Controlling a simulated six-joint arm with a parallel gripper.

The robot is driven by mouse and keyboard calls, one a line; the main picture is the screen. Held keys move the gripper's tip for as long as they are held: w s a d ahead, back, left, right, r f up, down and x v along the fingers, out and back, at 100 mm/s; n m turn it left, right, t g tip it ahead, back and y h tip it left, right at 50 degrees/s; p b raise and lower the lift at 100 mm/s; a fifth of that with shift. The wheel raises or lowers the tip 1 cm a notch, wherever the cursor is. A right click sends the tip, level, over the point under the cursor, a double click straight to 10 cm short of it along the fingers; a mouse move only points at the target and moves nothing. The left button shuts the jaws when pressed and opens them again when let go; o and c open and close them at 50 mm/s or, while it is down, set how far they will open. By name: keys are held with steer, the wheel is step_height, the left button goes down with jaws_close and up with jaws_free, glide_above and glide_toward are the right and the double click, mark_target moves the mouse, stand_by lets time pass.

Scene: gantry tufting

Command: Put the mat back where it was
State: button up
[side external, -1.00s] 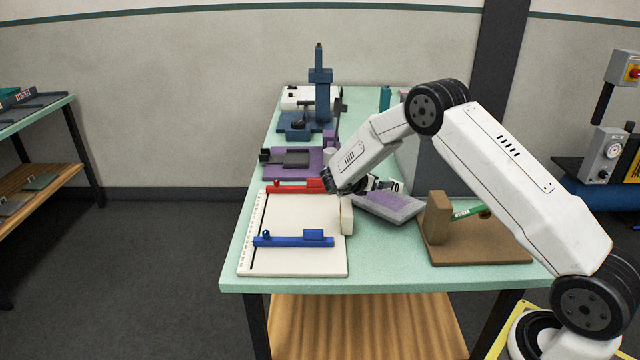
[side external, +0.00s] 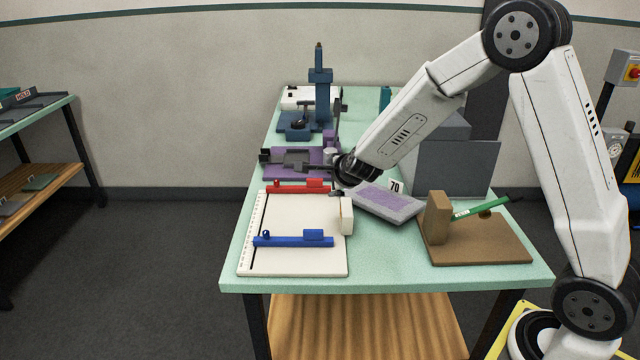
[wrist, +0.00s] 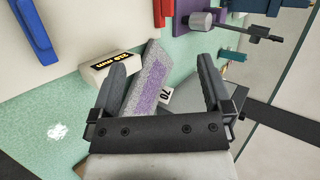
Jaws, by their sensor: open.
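The mat (side external: 388,204) is a light grey slab with a speckled purple patch. In the side view it sits askew right of the white board, in front of a grey block; I cannot tell what supports it. My gripper (side external: 330,181) is open, just behind and left of the mat in the side view. The gripper also shows in the wrist view (wrist: 163,68), with nothing held between its fingers.
A white board (side external: 290,215) carries a red bar (side external: 292,188) and a blue bar (side external: 288,241). A white block (side external: 346,216) stands close by the mat. A purple fixture (side external: 285,172), a grey block (side external: 465,168) and a brown stand (side external: 480,243) crowd the table.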

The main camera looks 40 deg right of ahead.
steer(key=s+a+f+n+g+y, duration=0.1)
steer(key=s+a+n+g+y, duration=0.1)
steer(key=s+n, duration=1)
steer(key=s+a+f+n+g+y, duration=0.2)
steer(key=s+a+n+g, duration=0.3)
steer(key=s+n, duration=0.7)
steer(key=shift+s+a, duration=0.3)
steer(key=shift+a, duration=0.55)
